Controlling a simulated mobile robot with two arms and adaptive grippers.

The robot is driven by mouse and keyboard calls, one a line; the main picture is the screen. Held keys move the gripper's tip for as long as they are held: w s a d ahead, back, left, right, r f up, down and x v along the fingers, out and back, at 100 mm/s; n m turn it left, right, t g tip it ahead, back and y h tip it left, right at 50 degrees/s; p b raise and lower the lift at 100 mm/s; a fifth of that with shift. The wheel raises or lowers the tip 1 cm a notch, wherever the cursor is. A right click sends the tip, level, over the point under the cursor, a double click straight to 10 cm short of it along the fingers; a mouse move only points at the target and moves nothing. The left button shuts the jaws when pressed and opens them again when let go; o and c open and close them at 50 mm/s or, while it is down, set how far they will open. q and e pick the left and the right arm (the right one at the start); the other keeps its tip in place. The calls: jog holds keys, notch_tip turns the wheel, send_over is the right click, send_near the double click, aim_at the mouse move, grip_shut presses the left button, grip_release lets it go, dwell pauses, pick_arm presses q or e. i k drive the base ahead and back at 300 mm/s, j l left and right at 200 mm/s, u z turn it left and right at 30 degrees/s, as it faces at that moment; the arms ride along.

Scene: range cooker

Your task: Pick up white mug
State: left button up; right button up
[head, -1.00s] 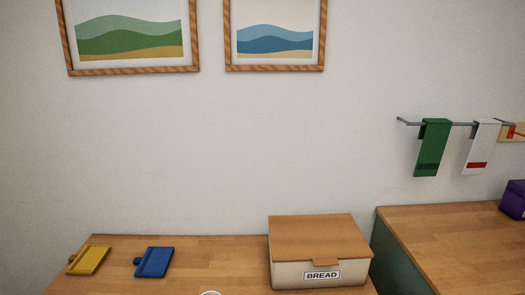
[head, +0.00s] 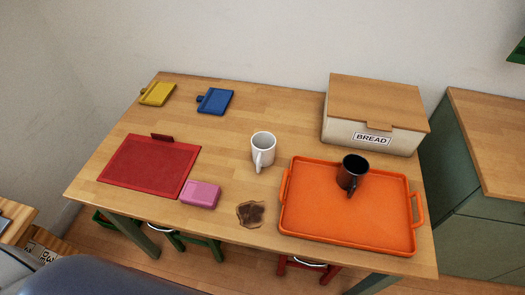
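The white mug (head: 263,148) stands upright near the middle of the wooden table (head: 185,132). Its handle points toward the front of the table. It is left of the orange tray (head: 330,223) and apart from it. Nothing touches the mug. Neither my left nor my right gripper shows in the head view.
A black mug (head: 351,172) stands on the tray. A brown stain or patch (head: 250,214) and a pink block (head: 200,194) lie in front of the white mug. A red board (head: 150,165) is at left. A bread box (head: 370,133) stands at back right.

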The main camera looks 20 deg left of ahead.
aim_at(264, 143)
jog(key=k+j+z, duration=0.2)
jog(key=z, duration=0.3)
jog(key=k+z, duration=0.5)
